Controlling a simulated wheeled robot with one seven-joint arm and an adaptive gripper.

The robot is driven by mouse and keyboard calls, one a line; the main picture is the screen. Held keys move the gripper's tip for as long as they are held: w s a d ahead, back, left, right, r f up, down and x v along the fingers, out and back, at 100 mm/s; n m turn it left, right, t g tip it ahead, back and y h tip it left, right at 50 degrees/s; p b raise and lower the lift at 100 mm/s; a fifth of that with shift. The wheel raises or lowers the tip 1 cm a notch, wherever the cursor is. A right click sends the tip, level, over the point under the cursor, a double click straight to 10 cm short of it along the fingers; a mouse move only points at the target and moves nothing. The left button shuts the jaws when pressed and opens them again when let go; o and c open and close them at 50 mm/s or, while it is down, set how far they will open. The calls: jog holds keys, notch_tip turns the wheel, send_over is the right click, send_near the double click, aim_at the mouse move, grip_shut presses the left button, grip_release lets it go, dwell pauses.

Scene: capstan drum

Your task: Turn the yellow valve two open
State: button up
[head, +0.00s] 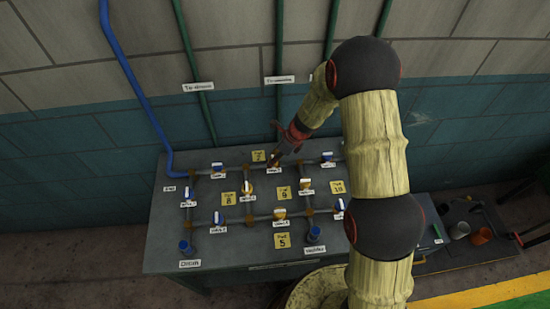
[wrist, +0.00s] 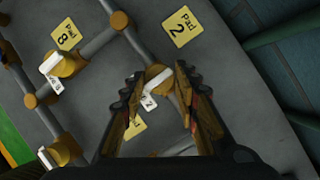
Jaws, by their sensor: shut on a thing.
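A yellow valve (wrist: 158,78) with a white handle (wrist: 149,101) sits on the pipework in the wrist view. My gripper (wrist: 161,110) has one finger on each side of this valve and is shut on it; the fingers partly hide the handle. In the head view my gripper (head: 278,159) reaches down to the top pipe of the grey bench, and the valve under it is mostly hidden. The small label at that valve is too small to read surely.
Other yellow valves (head: 248,187) and blue valves (head: 218,217) with white handles stand close by on the grey bench (head: 170,225). Yellow pad labels (wrist: 182,25) lie between the pipes. Green pipes (head: 194,70) and a blue pipe (head: 135,85) run up the wall behind.

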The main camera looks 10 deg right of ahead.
jog(key=shift+c, duration=0.6)
jog(key=n+p, duration=0.1)
jog(key=n, duration=0.1)
jog(key=n+g+p, duration=0.1)
jog(key=n, duration=0.1)
jog(key=shift+w+g, duration=0.2)
jog(key=shift+g, duration=0.1)
jog(key=n+g, duration=0.1)
jog(key=n, duration=0.3)
jog(key=shift+w+n+g, duration=0.15)
jog(key=shift+n+g, duration=0.15)
jog(key=shift+g, duration=0.1)
jog(key=n+g, duration=0.1)
jog(key=n, duration=0.3)
jog(key=shift+w+a+h, duration=0.1)
jog(key=shift+w+h, duration=0.05)
jog(key=shift+h, duration=0.25)
jog(key=n, duration=0.2)
jog(key=n+g+h+b, duration=0.1)
jog(key=n, duration=0.2)
jog(key=shift+a+g+h, duration=0.15)
jog(key=shift+g+h, duration=0.15)
jog(key=shift+n, duration=0.3)
jog(key=o, duration=1)
